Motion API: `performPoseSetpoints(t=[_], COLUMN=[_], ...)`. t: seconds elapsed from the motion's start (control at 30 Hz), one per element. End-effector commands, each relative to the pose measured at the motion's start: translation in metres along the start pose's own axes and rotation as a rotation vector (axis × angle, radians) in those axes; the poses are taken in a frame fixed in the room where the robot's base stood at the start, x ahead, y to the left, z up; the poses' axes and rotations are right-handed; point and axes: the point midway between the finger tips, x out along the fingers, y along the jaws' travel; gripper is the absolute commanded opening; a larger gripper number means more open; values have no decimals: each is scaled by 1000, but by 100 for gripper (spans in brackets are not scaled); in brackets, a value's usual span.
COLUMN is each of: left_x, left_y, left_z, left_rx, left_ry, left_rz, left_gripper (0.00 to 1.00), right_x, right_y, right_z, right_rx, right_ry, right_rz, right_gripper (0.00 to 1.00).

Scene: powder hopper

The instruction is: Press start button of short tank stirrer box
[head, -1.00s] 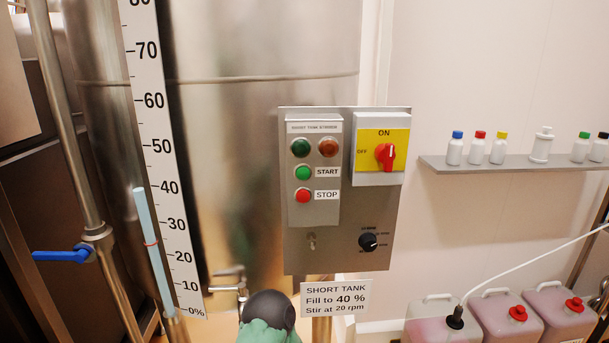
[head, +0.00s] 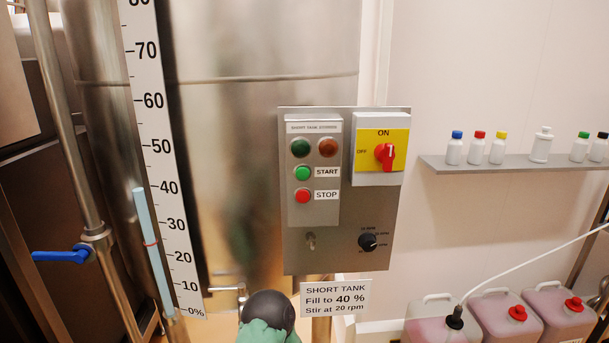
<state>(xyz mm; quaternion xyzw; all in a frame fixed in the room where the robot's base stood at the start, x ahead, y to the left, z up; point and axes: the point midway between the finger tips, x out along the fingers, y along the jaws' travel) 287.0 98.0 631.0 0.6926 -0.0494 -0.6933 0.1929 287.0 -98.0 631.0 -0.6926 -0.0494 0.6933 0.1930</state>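The short tank stirrer box (head: 292,240) is a grey panel in front of the steel tank. Its green start button (head: 303,173) is beside the START label, above the red stop button (head: 303,196). A dark green lamp (head: 300,148) and a dull red-brown lamp (head: 328,147) are above them. The red rotary switch (head: 385,154) on a yellow plate has its handle upright, toward ON. Neither gripper's fingers show, and nothing touches the start button.
The tank (head: 250,50) has a percent scale (head: 160,130) and a level tube (head: 152,240) at left, near a blue valve handle (head: 62,256). A sign (head: 335,298) says fill to 40 %, stir at 20 rpm. A bottle shelf (head: 520,164) and canisters (head: 492,318) are right.

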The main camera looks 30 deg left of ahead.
Motion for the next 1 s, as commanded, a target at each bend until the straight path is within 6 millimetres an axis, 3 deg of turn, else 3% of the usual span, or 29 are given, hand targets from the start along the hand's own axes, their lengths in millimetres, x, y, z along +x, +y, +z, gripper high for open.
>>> performPoseSetpoints(t=[0.3,0.5,0.53,1.0], left_x=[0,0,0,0], left_y=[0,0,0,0], left_z=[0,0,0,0], left_rx=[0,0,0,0], left_ry=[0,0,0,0], left_rz=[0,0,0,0], left_gripper=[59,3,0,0], right_x=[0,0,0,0], right_y=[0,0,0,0], right_z=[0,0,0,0], right_rx=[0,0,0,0], right_ry=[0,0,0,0], right_rz=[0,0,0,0], right_gripper=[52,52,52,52])
